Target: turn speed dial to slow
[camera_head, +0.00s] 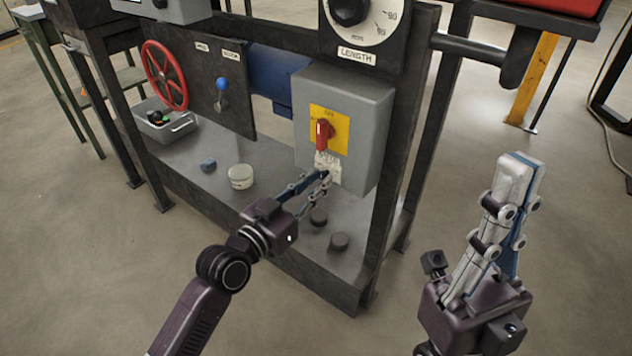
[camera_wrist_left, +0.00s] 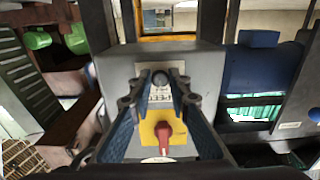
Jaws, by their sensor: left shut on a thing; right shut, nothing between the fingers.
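The speed dial is a small dark knob (camera_wrist_left: 160,77) on a pale marked plate (camera_head: 329,162). The plate sits on the front of a grey box (camera_head: 370,115), below a yellow plate with a red switch. In the head view my fingers hide the knob, and the dial's marks are too small to read. My left gripper (camera_head: 324,177) reaches up to the dial; in the left wrist view its fingertips are on either side of the knob and shut on it. My right gripper (camera_head: 518,165) is shut and empty, raised at the right, away from the machine.
The red switch (camera_head: 324,133) is just above the dial. A length dial (camera_head: 383,22) is higher up. A blue-knobbed lever (camera_head: 221,86), a red handwheel (camera_head: 164,76), a grey bin (camera_head: 182,129) and a pale round container (camera_head: 241,177) are to the left. Open floor lies right.

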